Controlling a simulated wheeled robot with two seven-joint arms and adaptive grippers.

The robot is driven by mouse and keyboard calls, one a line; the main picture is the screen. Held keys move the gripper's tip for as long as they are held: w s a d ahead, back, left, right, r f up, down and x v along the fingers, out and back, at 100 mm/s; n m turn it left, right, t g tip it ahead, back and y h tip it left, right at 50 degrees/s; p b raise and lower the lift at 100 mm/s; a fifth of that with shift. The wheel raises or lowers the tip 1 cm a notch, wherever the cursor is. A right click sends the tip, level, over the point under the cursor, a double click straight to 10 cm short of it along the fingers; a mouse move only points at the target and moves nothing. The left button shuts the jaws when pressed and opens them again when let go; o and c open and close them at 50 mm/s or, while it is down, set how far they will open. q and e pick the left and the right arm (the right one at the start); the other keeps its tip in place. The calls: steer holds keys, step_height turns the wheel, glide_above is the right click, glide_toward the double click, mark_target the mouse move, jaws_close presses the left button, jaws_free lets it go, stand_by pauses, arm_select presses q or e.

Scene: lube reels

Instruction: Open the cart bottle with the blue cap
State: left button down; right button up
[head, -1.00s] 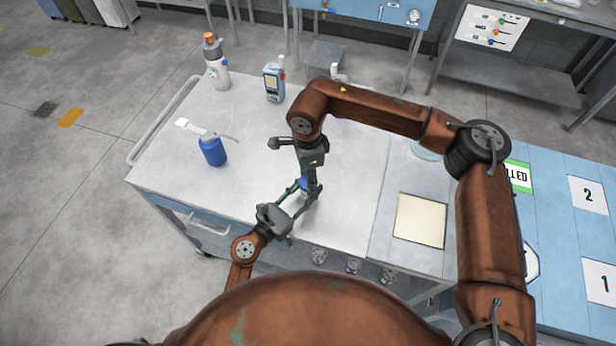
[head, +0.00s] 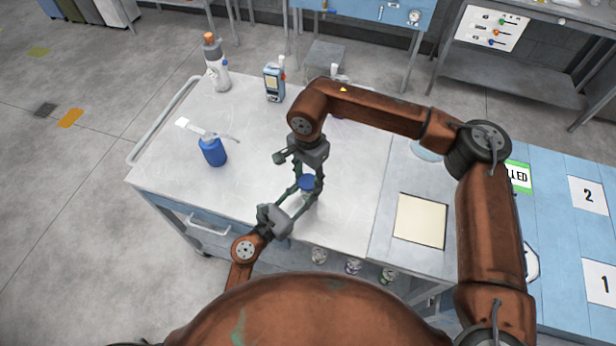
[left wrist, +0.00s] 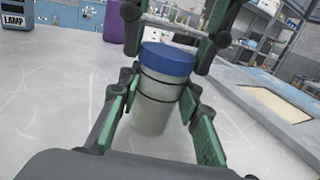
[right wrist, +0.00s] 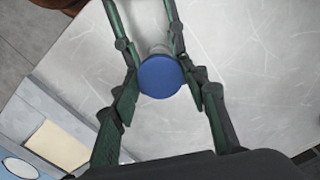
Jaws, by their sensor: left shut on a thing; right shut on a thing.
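The cart bottle is a pale, upright cylinder (left wrist: 152,108) with dark rings and a blue cap (left wrist: 168,60) sitting on its top. In the head view the cap (head: 307,183) shows near the front middle of the cart. My left gripper (head: 298,203) comes in from the front and is shut on the bottle's body, one finger on each side. My right gripper (head: 308,180) reaches down from above and is shut on the blue cap, which also shows between its fingers in the right wrist view (right wrist: 160,76). The lower bottle is mostly hidden in the head view.
A blue pump bottle (head: 213,152) stands to the left on the cart top (head: 255,140). A beige pad (head: 420,219) lies right.

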mark_target(308, 181)
steer(key=shift+r, duration=0.25)
steer(key=shift+r, duration=0.9)
steer(key=shift+r, duration=2)
arm_select(q)
steer(key=c, duration=1.3)
jaws_free()
